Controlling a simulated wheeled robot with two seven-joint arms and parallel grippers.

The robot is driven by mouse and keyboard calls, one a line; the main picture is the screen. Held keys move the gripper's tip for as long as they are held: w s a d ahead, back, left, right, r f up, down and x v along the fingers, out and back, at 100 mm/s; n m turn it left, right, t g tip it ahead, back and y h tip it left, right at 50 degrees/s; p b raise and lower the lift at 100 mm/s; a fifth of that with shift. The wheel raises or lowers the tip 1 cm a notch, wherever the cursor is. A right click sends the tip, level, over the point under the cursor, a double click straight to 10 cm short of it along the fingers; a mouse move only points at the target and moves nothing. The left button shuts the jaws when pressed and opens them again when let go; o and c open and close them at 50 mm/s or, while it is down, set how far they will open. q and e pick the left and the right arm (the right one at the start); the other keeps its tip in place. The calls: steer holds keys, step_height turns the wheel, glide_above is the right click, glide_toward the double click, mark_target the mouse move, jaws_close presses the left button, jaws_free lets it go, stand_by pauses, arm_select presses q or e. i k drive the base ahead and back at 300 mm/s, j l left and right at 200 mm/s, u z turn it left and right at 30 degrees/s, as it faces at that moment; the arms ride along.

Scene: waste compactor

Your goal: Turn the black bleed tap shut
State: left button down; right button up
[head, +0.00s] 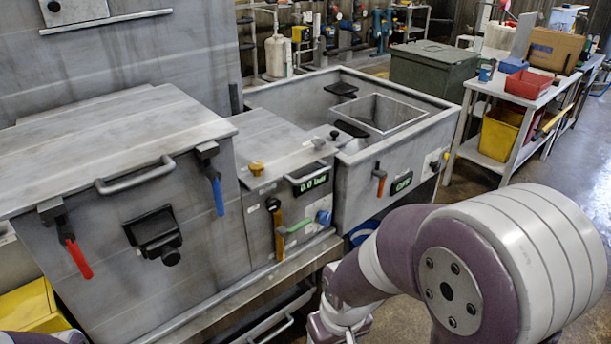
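The grey machine has a middle panel with a green display reading 0.0 bar (310,182). A small black knob (334,135) stands on the top of this section, beside a grey knob (318,143). Another black knob (272,204) is on the front, above an orange-yellow lever (279,238). I cannot tell for sure which black knob is the bleed tap, or whether it is open. My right arm comes in from the right and bends down to the bottom edge, in front of the machine; its fingers do not show. My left gripper is out of view.
A yellow knob (257,168), a green lever (297,227) and a blue knob (323,216) sit close by. A lidded box (120,140) with red (78,258) and blue (217,195) latches stands left. An open basin (385,112) is right. A bench (500,90) stands behind.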

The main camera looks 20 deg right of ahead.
mark_target(274, 204)
steer(key=k+j+u, duration=0.1)
steer(key=k, duration=0.4)
steer(key=k+j, duration=0.15)
steer(key=k, duration=0.4)
steer(key=u, duration=0.05)
